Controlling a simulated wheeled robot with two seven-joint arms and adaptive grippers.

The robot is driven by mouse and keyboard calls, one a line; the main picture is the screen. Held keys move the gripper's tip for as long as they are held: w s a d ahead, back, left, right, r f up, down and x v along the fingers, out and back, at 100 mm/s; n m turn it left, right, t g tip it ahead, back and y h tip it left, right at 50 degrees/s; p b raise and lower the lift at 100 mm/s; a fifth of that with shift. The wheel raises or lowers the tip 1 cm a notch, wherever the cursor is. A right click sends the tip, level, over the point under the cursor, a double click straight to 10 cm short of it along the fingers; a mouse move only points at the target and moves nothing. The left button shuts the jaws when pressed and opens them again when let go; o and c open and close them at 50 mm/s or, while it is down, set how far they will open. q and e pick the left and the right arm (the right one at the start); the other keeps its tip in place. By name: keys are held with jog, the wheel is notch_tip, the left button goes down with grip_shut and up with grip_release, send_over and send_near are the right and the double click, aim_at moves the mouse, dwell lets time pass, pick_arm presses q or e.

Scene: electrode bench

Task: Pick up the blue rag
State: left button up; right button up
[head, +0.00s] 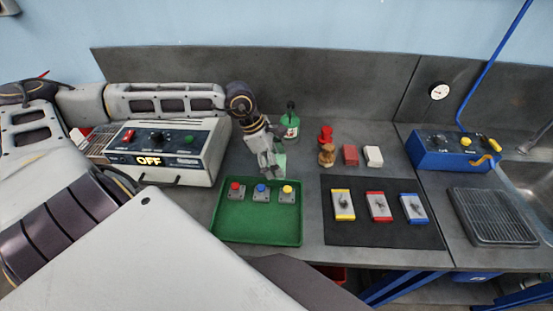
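I cannot make out a blue rag in the head view. My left gripper (272,168) reaches in from the left and points down, just behind the green tray (260,234). A small pale green thing (281,163) shows right beside its fingers. I cannot tell whether the fingers touch it or how far apart they are. My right gripper does not show.
The tray holds red, blue and yellow button blocks. A grey control box (180,150) reading OFF stands left. A green bottle (290,124) stands behind my gripper. A dark mat (380,236) with three coloured-edge blocks, a blue box (440,152) and a ridged rack (495,217) are right.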

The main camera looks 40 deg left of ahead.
aim_at(280, 164)
pick_arm(q)
jog(key=shift+s+d+r, duration=0.2)
jog(key=shift+s+r, duration=0.25)
jog(key=shift+s, duration=0.35)
jog(key=shift+s, duration=0.15)
jog(key=shift+o, duration=0.9)
jog(key=shift+c, duration=1)
jog(key=shift+w+d+r+p, duration=0.1)
jog(key=shift+w+r+p, duration=0.3)
jog(key=shift+r, duration=0.45)
jog(key=shift+w+d+r, duration=0.2)
jog(key=shift+w+r, duration=0.15)
jog(key=shift+r, duration=0.15)
jog(key=shift+w+d+r, duration=0.2)
jog(key=shift+w+r, duration=0.1)
jog(key=shift+r, duration=0.2)
